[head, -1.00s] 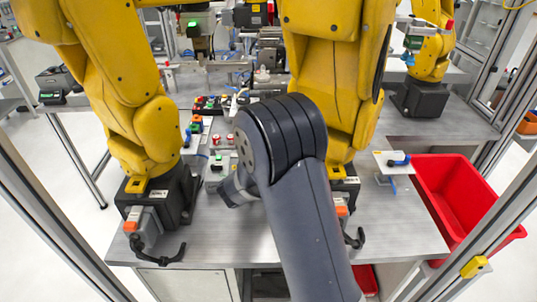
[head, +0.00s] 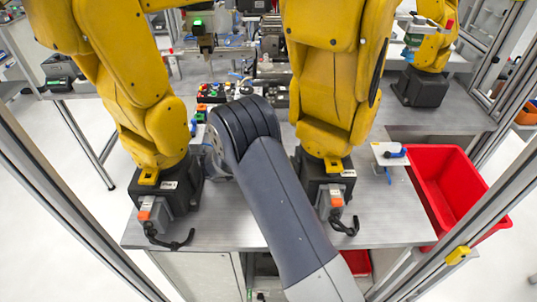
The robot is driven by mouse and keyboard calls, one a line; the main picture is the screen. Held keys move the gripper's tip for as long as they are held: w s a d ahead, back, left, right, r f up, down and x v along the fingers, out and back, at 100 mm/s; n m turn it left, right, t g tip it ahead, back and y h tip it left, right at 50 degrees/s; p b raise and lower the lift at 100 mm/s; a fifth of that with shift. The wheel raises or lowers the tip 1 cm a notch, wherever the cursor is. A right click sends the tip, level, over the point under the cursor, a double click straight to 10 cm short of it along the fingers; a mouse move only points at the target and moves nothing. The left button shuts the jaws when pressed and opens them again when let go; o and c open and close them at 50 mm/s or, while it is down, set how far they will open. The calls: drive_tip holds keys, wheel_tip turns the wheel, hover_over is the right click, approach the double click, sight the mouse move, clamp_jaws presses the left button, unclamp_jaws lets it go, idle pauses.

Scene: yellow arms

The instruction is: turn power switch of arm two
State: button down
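Two large yellow arms stand side by side on the grey table, the left one (head: 130,90) and the right one (head: 330,90). Each has a black base with a grey connector box at its front. An orange part sits on the left box (head: 144,215) and another on the right box (head: 337,202). I cannot tell which is the power switch, and the base labels are too small to show which arm is arm two. My own dark grey arm reaches between the bases. My gripper is hidden behind its links, so its fingers do not show.
A control panel with coloured buttons (head: 212,93) lies behind my arm. A red bin (head: 440,185) stands at the right, beside a small white plate (head: 390,154). Black cables hang from both boxes. Metal frame posts rise at both sides. The table front is mostly clear.

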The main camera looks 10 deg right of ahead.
idle(0.3)
drive_tip(key=c, duration=1.5)
unclamp_jaws()
drive_tip(key=shift+o, duration=0.2)
drive_tip(key=shift+r, duration=0.15)
wheel_tip(320, 180, up, 10)
drive_tip(key=b, duration=0.1)
